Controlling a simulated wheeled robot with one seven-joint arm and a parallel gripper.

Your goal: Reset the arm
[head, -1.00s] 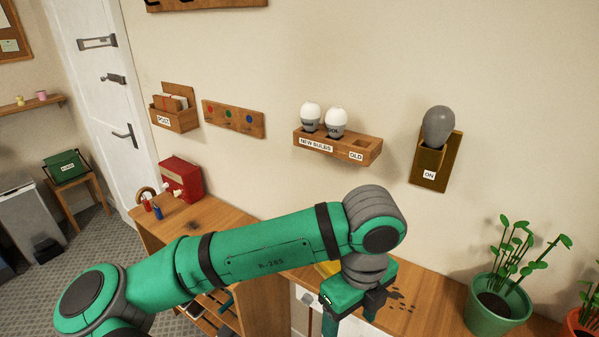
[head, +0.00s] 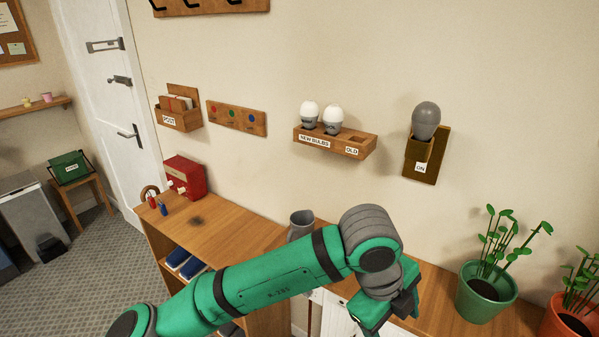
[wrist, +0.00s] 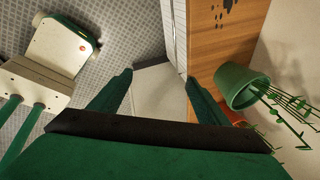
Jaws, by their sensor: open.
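My green arm reaches across the lower part of the head view. My gripper (head: 388,308) hangs at its end, in front of the wooden counter. In the wrist view my gripper (wrist: 157,88) is open, with its two green fingers spread apart. Nothing shows between them except the floor and a pale surface further off. In the head view the fingertips are partly hidden by the wrist.
The counter (head: 245,228) carries a grey mug (head: 301,224) close behind my arm, a red box (head: 184,177) and potted plants (head: 486,292). On the wall hang a bulb rack (head: 335,143) with two white bulbs and a holder (head: 427,160) with a grey bulb.

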